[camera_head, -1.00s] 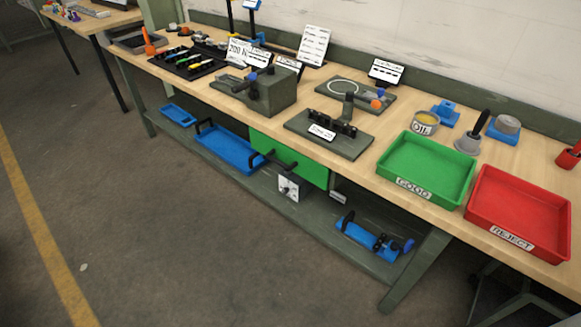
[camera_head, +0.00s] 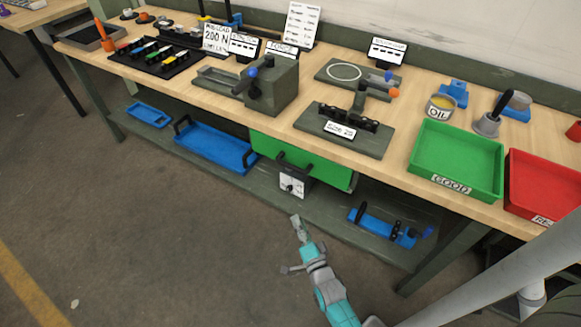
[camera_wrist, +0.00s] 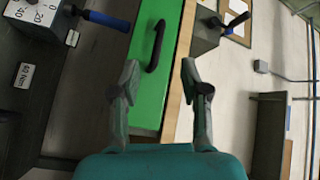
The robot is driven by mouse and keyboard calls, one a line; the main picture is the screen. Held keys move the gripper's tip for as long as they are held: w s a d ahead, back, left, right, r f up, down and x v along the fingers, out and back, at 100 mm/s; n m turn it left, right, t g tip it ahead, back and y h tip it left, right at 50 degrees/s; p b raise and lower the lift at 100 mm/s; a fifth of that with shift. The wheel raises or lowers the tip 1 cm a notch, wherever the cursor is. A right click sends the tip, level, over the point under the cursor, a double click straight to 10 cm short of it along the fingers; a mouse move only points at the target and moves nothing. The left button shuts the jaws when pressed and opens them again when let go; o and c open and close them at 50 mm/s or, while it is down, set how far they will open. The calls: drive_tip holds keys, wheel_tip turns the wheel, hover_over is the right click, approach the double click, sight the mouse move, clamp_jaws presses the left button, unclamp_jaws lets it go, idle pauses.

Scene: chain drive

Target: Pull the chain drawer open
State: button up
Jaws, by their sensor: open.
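The green chain drawer (camera_head: 325,172) sits under the bench top and looks shut. Its black handle (camera_head: 293,164) crosses the drawer front. In the wrist view the green drawer front (camera_wrist: 146,85) runs up the middle, with the black handle (camera_wrist: 157,46) standing off it. My gripper (camera_wrist: 160,78) is open and empty, one finger on each side of the picture, with the handle ahead between and beyond the fingertips. It does not touch the handle. In the head view my arm reaches up from below, its end short of the drawer and lower than the handle.
A white dial box (camera_head: 294,187) sits just below the drawer. A blue tray (camera_head: 215,150) is left of it on the lower shelf, and a blue fixture (camera_head: 383,228) is to the right. The green GOOD tray (camera_head: 453,193) stands on the bench top. The floor at left is clear.

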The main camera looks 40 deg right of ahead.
sight(291, 167)
drive_tip(key=w+d+r+m, duration=0.1)
drive_tip(key=w+d, duration=0.3)
drive_tip(key=w, duration=0.2)
drive_tip(key=w+d+r+m+h, duration=0.1)
drive_tip(key=w+d, duration=0.3)
drive_tip(key=w, duration=0.2)
drive_tip(key=w+d+r+m, duration=0.1)
drive_tip(key=w+d+m, duration=0.1)
drive_tip(key=w, duration=0.4)
drive_tip(key=shift+w+d+h, duration=0.25)
drive_tip(key=shift+d+h, duration=0.15)
drive_tip(key=shift+d, duration=0.5)
drive_tip(key=shift+t, duration=0.3)
drive_tip(key=shift+f, duration=0.1)
clamp_jaws()
